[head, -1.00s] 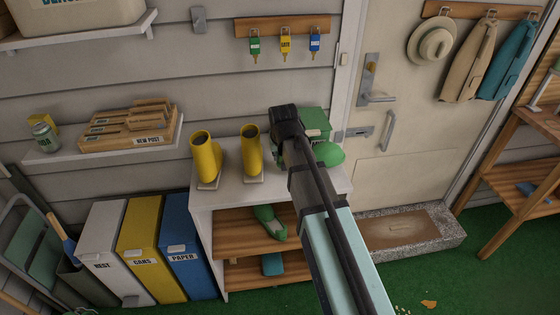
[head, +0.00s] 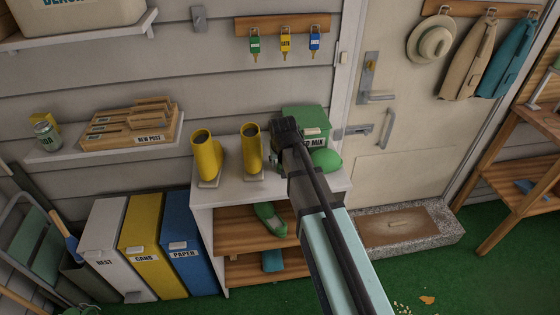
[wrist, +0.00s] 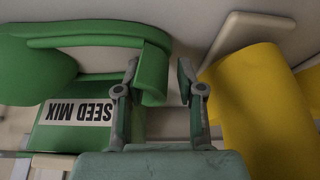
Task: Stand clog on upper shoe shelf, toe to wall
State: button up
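A green clog lies on the white top of the shoe rack (head: 222,196), its round toe (head: 326,160) pointing right in the head view. In the wrist view the clog (wrist: 100,33) has its toe at left and its heel end between the fingers. My gripper (wrist: 160,85) is open around that end, with a gap at the right finger. In the head view my gripper (head: 284,128) hides the clog's rear. Another green clog (head: 268,218) sits on the rack's wooden upper shelf (head: 232,224); bare wood shows to its left.
A green seed mix box (head: 305,120) stands close behind the clog; its label (wrist: 77,111) shows in the wrist view. Yellow boots (head: 208,155) stand left of my gripper, one close in the wrist view (wrist: 265,110). A teal shoe (head: 272,261) is on the lower shelf (head: 245,270).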

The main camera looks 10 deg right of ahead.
jog(key=b+v, duration=0.1)
jog(key=v, duration=1)
jog(key=shift+b, duration=0.35)
jog(key=shift+o, duration=0.7)
jog(key=shift+r, duration=0.4)
jog(key=o, duration=0.5)
jog(key=shift+s+r, duration=0.15)
jog(key=shift+r, duration=0.1)
